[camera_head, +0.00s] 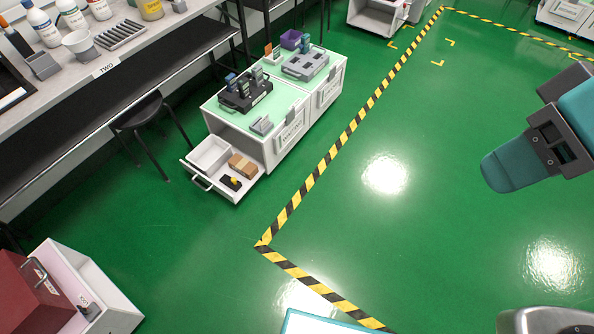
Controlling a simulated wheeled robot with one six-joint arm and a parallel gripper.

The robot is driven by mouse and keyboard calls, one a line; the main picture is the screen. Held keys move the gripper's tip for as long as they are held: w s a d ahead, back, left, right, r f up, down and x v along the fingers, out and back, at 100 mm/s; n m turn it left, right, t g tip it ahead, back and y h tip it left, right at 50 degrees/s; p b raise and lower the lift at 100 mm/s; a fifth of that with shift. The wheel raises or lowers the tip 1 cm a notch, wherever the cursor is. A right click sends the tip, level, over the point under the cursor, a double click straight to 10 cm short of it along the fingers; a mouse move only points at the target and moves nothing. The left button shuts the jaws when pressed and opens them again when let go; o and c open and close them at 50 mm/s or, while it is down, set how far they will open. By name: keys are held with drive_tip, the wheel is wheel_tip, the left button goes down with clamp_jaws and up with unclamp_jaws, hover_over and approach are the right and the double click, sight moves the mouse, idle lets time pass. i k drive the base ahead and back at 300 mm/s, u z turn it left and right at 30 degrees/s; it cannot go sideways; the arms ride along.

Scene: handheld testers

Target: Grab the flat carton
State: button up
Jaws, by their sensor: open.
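A small brown cardboard carton (242,166) lies in the pulled-out white drawer (213,194) of the low cabinet, left of the picture's middle. It is small in this view, so I cannot tell its exact shape or whether it is one piece. A black handheld device with a yellow part (231,182) lies in front of it in the same drawer. Parts of my arm, teal and grey, show at the right edge, far from the drawer. My gripper's fingers do not show.
The white cabinet (290,137) has a green top with device racks (245,92) and a grey tray (305,64). A stool (140,112) and long bench (95,85) stand left. Green floor is clear around the striped tape (330,158).

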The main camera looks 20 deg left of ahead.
sight(243, 166)
drive_tip(key=z, duration=0.2)
drive_tip(key=i, duration=1.6)
drive_tip(key=u, duration=1.15)
drive_tip(key=i, duration=0.75)
drive_tip(key=u, duration=1.05)
drive_tip(key=i, duration=0.3)
drive_tip(key=u, duration=0.35)
